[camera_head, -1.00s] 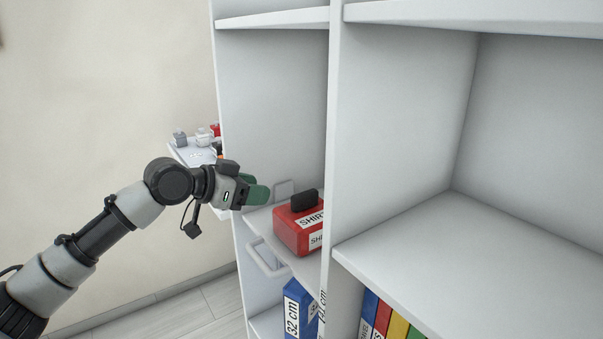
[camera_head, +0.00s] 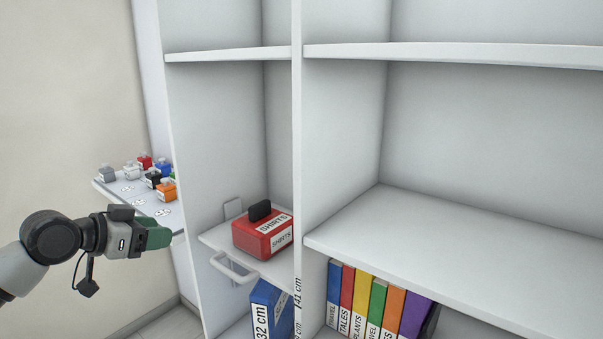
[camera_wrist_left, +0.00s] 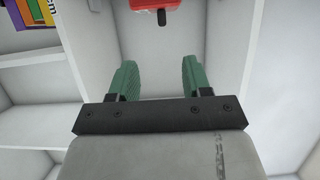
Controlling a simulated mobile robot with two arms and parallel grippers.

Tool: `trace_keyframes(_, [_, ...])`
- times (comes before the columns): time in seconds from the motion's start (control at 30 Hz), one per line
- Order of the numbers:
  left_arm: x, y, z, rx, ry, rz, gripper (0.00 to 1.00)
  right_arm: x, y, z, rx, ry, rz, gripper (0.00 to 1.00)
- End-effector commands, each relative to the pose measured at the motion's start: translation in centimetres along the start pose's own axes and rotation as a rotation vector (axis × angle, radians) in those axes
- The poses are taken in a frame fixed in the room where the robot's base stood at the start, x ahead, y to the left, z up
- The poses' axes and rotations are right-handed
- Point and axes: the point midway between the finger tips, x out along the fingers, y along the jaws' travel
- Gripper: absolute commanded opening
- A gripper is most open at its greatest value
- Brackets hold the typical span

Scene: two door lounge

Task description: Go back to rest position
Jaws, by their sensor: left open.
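My left gripper (camera_head: 160,234) shows at the left of the head view, with green fingers, in front of the left shelf column and apart from it. In the left wrist view my left gripper (camera_wrist_left: 155,80) has its two green fingers apart with nothing between them. A red box labelled SHIRTS (camera_head: 262,236) with a black handle sits on a shelf to the right of the gripper. The red box also shows at the top of the left wrist view (camera_wrist_left: 155,4), beyond the fingertips. My right gripper is not in view.
The white shelf unit (camera_head: 298,150) fills the right side. A blue box (camera_head: 265,305) marked 32 cm and several coloured books (camera_head: 375,300) stand below. A pull handle (camera_head: 232,267) juts from the shelf front. A white table (camera_head: 125,188) with several small coloured boxes stands at the left.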

Motion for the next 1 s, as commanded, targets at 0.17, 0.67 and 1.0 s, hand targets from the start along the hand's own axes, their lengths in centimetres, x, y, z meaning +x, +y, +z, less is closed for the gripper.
trace_keyframes(0.17, [1.6,-1.4,2.0,-0.034,-0.006,-0.032,0.49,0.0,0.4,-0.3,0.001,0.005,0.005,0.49])
trace_keyframes(0.67, [7.8,-6.1,13.8,-0.174,-0.071,-0.192,0.49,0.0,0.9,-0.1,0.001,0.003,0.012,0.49])
trace_keyframes(1.0, [12.0,-5.5,36.9,-0.308,-0.287,-0.379,0.49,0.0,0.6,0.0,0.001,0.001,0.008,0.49])
